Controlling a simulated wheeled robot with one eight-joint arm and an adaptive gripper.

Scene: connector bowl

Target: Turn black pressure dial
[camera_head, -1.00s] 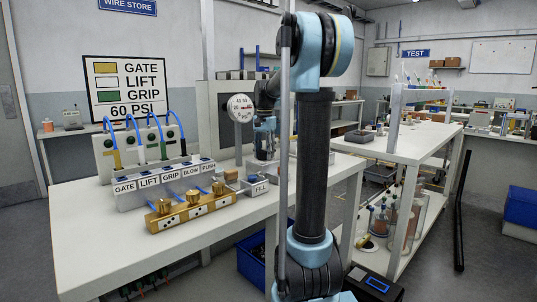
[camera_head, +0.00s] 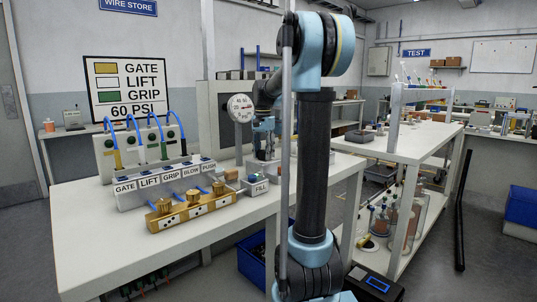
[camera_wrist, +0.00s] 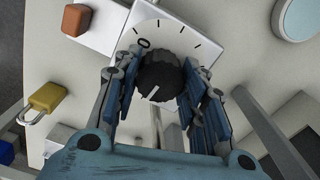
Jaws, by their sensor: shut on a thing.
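The black pressure dial (camera_wrist: 163,76) is a ribbed round knob with a white pointer line, seen in the wrist view on a white plate (camera_wrist: 190,28) with tick marks and a 0. My gripper (camera_wrist: 160,86) has its two blue-padded fingers on opposite sides of the dial, shut on it. The pointer line faces the lower left of the picture, away from the 0. In the head view my gripper (camera_head: 264,147) is at the back of the white table; the dial is hidden there. A round pressure gauge (camera_head: 240,108) stands just left of it; its needle is too small to read.
A wall sign (camera_head: 128,88) lists GATE, LIFT, GRIP and 60 PSI. A labelled valve block (camera_head: 165,180) with blue tubes and a brass manifold (camera_head: 192,211) occupy the table's left. A brown block (camera_wrist: 76,20) and yellow padlock (camera_wrist: 43,101) lie near my gripper.

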